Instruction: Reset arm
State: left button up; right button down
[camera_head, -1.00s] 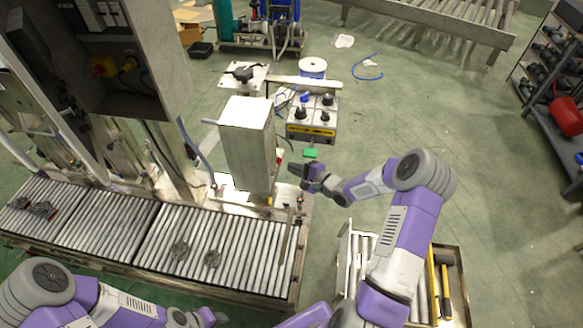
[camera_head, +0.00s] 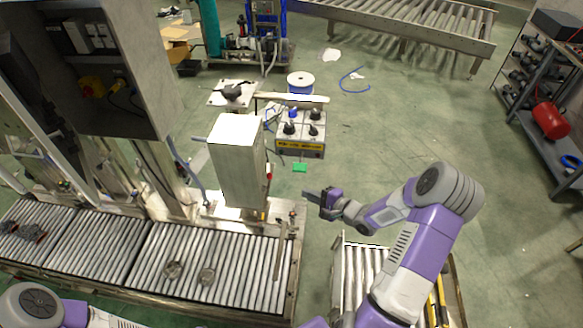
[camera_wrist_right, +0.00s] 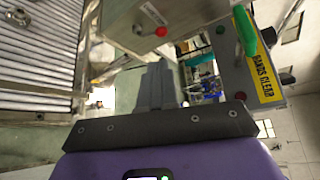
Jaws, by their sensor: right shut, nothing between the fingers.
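My right gripper (camera_head: 312,193) is shut and empty, held in the air just right of the metal post box (camera_head: 237,165) at the end of the roller conveyor. In the right wrist view its closed fingers (camera_wrist_right: 156,86) point away, with nothing between them. The control box (camera_head: 300,133) with black knobs and a yellow label stands beyond the gripper; its green part (camera_wrist_right: 244,32) shows at the upper right of the wrist view. My left arm shows only as a part at the lower left edge, and its gripper is out of frame.
The roller conveyor (camera_head: 215,262) carries two small round metal parts (camera_head: 173,269) and darker parts at its left end. A second roller section (camera_head: 362,268) lies beside my right arm. A shelf with a red cylinder (camera_head: 551,120) stands at right. The green floor between is open.

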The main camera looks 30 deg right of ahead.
jog(key=s+a+f+n+g+b, duration=0.35)
jog(key=a+f+n+g, duration=0.3)
jog(key=a+f, duration=1.05)
jog(key=s+a+f+n+g+b, duration=0.1)
jog(key=s+a+f+n+g, duration=0.1)
jog(key=s, duration=0.3)
jog(key=s+a+f+n+g+b, duration=0.1)
jog(key=s+a+f+n+g, duration=0.2)
jog(key=s+a+n, duration=0.1)
jog(key=s+a+f+n+g+h+b, duration=0.1)
jog(key=s+a+f+n+g, duration=0.1)
jog(key=s, duration=0.5)
jog(key=shift+a+f+n, duration=0.45)
jog(key=shift+a+n, duration=0.05)
jog(key=shift+n, duration=0.05)
